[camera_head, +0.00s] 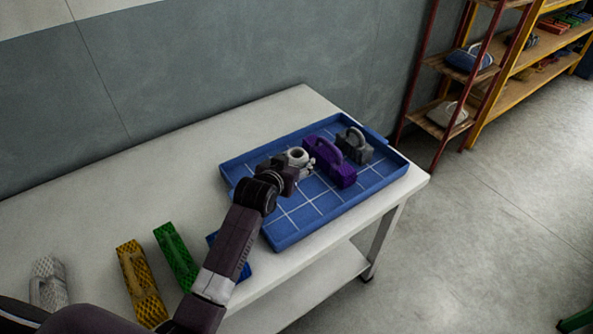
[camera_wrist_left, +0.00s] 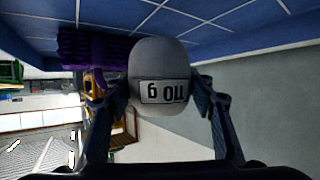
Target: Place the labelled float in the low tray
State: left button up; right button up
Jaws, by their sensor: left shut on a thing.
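The labelled float (camera_wrist_left: 160,75) is a grey-white rounded body with a pale tag bearing dark characters, which appear upside down in the left wrist view. My left gripper (camera_head: 298,168) is shut on it, with one finger on each side. In the head view the float (camera_head: 298,156) shows as a pale rounded shape at the gripper's tip, over the low blue tray (camera_head: 291,236). Whether it touches the tray floor I cannot tell. The tray has a white grid and a low rim. My right gripper is not in view.
In the tray, a purple block with a handle (camera_head: 332,166) and a dark grey one (camera_head: 356,147) stand right of the float. The tray's front part is clear. Yellow (camera_head: 141,283) and green (camera_head: 174,256) mesh-patterned pieces lie on the white table (camera_head: 140,190).

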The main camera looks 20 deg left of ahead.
pick_arm(q)
jog(key=shift+f, duration=1.95)
jog(key=o, duration=1.2)
jog(key=shift+f, duration=0.1)
jog(key=shift+c, duration=0.2)
jog(key=v, duration=1.2)
